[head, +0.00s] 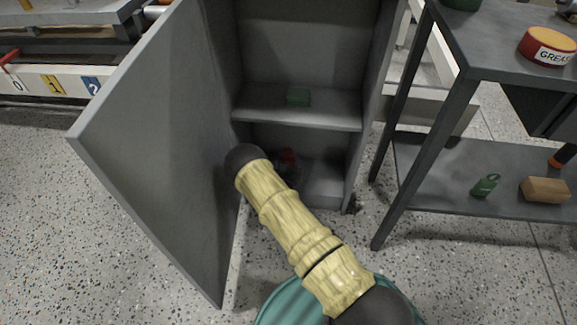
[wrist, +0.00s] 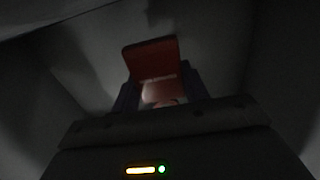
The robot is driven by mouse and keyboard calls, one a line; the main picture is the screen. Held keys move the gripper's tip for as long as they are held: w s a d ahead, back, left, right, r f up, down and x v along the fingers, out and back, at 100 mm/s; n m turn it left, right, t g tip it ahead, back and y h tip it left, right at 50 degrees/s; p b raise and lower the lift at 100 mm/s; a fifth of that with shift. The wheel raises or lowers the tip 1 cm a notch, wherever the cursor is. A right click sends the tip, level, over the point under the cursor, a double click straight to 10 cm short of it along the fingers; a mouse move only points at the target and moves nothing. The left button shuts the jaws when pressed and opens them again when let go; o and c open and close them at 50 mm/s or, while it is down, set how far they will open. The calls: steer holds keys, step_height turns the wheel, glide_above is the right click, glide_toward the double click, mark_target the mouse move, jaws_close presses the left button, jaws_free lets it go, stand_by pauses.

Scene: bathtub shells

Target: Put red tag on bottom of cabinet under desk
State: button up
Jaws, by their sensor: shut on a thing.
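The red tag (head: 287,156) is in my gripper, inside the lower compartment of the grey cabinet (head: 297,122). In the wrist view the red tag (wrist: 150,57) stands up between the fingers of my gripper (wrist: 158,92), which is shut on it. The picture there is dark, and I cannot tell whether the tag touches the cabinet bottom (head: 325,184). In the head view my arm covers part of the compartment and most of the gripper. The cabinet door (head: 150,130) stands open at the left.
To the right stands a dark table (head: 470,90) with a grease tin (head: 548,46) on top. Its lower shelf holds a green tag (head: 485,186) and a wooden block (head: 545,190).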

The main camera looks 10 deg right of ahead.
step_height(320, 180, down, 4)
steer(key=shift+d+r+b, duration=0.1)
steer(key=shift+d+b, duration=0.05)
steer(key=shift+b, duration=1.1)
steer(key=o, duration=1)
steer(key=shift+c, duration=0.2)
